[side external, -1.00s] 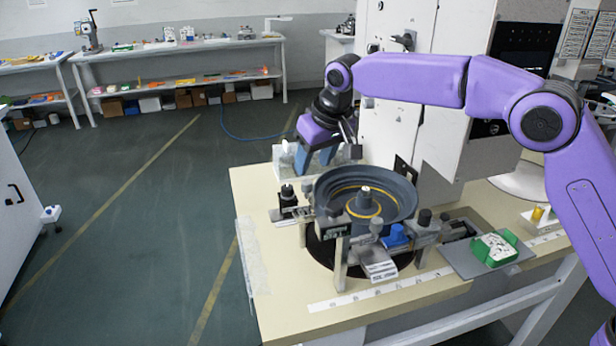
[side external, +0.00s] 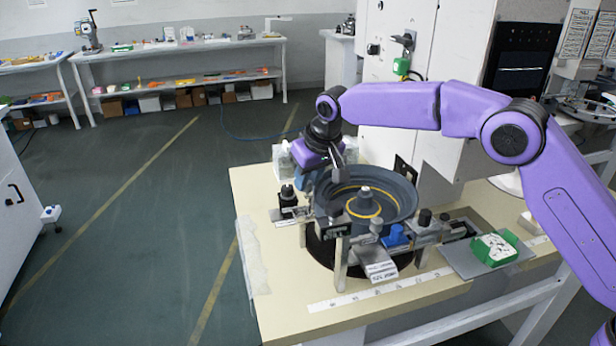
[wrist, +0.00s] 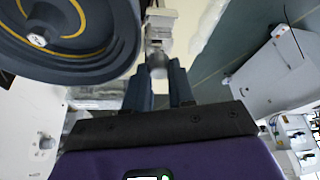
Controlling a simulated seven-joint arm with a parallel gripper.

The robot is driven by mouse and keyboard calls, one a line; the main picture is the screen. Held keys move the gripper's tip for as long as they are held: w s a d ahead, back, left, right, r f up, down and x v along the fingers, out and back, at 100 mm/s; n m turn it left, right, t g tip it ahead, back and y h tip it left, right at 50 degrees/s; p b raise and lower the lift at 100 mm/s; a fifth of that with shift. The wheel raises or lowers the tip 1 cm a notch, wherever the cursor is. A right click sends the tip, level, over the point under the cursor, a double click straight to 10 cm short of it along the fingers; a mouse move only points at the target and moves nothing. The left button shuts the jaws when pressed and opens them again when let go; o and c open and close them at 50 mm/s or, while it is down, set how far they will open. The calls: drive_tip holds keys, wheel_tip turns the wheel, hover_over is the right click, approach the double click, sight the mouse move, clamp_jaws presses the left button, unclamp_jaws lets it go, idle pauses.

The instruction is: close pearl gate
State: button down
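A dark grey round feeder bowl (side external: 395,193) with a yellow ring and a central post stands on the bench. It fills the upper left of the wrist view (wrist: 115,62). My gripper (side external: 318,192) points down at the bowl's left rear side. In the wrist view its two blue-grey fingers (wrist: 160,72) are apart. A small metal knob-like part (wrist: 158,58) shows between and just beyond the fingertips; contact cannot be told. A metal chute with a white label (side external: 380,268) sits at the bowl's front. I cannot tell which part is the pearl gate.
A black-knobbed fixture (side external: 287,198) stands left of the bowl. A blue block (side external: 396,236) and metal fittings sit at its front right. A green tray of white pieces (side external: 495,248) lies at the right. A white cabinet (side external: 440,140) stands behind. The bench's front left is clear.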

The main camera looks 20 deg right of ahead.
drive_tip(key=shift+f, duration=1.25)
drive_tip(key=c, duration=0.9)
unclamp_jaws()
drive_tip(key=shift+r, duration=0.1)
drive_tip(key=shift+c, duration=0.2)
drive_tip(key=v, duration=1.7)
drive_tip(key=shift+r, duration=0.2)
drive_tip(key=shift+s, duration=0.15)
